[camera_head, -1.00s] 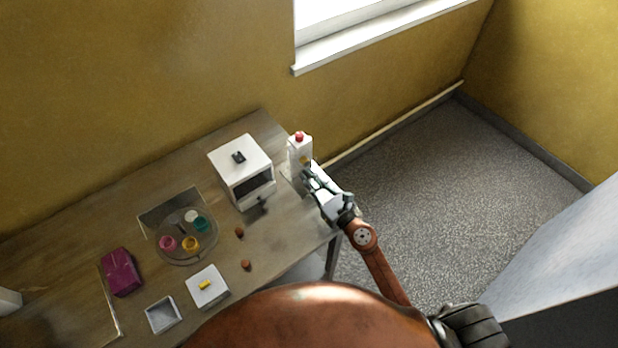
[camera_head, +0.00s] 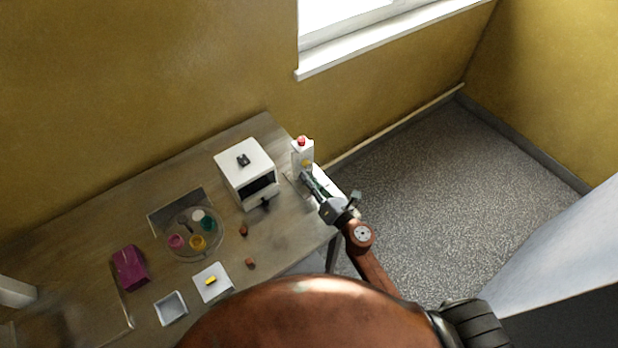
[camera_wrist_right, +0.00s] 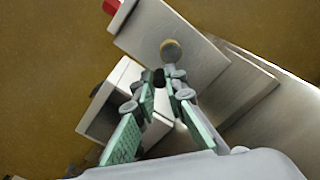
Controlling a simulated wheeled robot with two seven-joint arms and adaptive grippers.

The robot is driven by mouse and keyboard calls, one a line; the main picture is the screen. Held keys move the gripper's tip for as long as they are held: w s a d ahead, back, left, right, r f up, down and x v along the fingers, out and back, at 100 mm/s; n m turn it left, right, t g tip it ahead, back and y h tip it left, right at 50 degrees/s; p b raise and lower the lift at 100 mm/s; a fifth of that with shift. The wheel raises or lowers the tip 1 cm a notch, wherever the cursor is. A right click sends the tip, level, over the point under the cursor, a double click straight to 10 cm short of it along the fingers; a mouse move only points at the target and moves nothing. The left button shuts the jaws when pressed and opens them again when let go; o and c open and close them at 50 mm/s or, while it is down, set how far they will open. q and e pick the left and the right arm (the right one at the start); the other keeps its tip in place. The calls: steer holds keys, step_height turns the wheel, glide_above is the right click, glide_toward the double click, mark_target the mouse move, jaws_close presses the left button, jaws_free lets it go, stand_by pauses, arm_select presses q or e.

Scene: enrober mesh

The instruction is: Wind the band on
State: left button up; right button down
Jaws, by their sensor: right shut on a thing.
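A white upright box (camera_head: 302,152) with a red button (camera_head: 302,141) on top stands at the table's far right corner. The right wrist view shows its pale face (camera_wrist_right: 160,35) with a round tan knob (camera_wrist_right: 171,50). My right gripper (camera_head: 307,182) is at the front of this box. In the right wrist view my right gripper (camera_wrist_right: 160,82) has its green-padded fingers closed around a small dark piece (camera_wrist_right: 158,77), just below the tan knob. The fingers hide most of the piece. My left gripper is out of view. I cannot make out the band.
A white box-shaped machine (camera_head: 243,160) with a dark front opening stands close left of my right gripper. Further left are a round tray (camera_head: 190,254) with coloured cups, a magenta box (camera_head: 130,267), a white tray (camera_head: 170,308) and two small brown pieces (camera_head: 243,230).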

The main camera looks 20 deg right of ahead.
mark_target(308, 164)
steer(key=m+p, duration=0.1)
steer(key=m, duration=0.1)
steer(key=r+m+p, duration=0.1)
steer(key=m, duration=0.1)
steer(key=shift+r+m, duration=0.15)
steer(key=shift+m, duration=0.25)
steer(key=m+p, duration=0.1)
steer(key=r+m+p, duration=0.1)
steer(key=m, duration=0.1)
steer(key=shift+d+m+p, duration=0.2)
steer(key=shift+m+p, duration=0.1)
steer(key=shift+p, duration=0.05)
steer(key=m+p, duration=0.1)
steer(key=m, duration=0.1)
steer(key=m+p, duration=0.1)
steer(key=m, duration=0.1)
steer(key=shift+w+d+r+p, duration=0.2)
steer(key=shift+d+r+p, duration=0.1)
steer(key=shift+d, duration=0.05)
steer(key=shift+w+d+m+p, duration=0.15)
steer(key=shift+m+p, duration=0.25)
steer(key=shift+m, duration=0.4)
steer(key=shift+s+d+m+p, duration=0.15)
steer(key=shift+m+p, duration=0.25)
steer(key=shift+m, duration=0.4)
steer(key=shift+w, duration=0.1)
steer(key=c, duration=2)
jaws_free()
steer(key=shift+o, duration=0.2)
steer(key=v, duration=1.2)
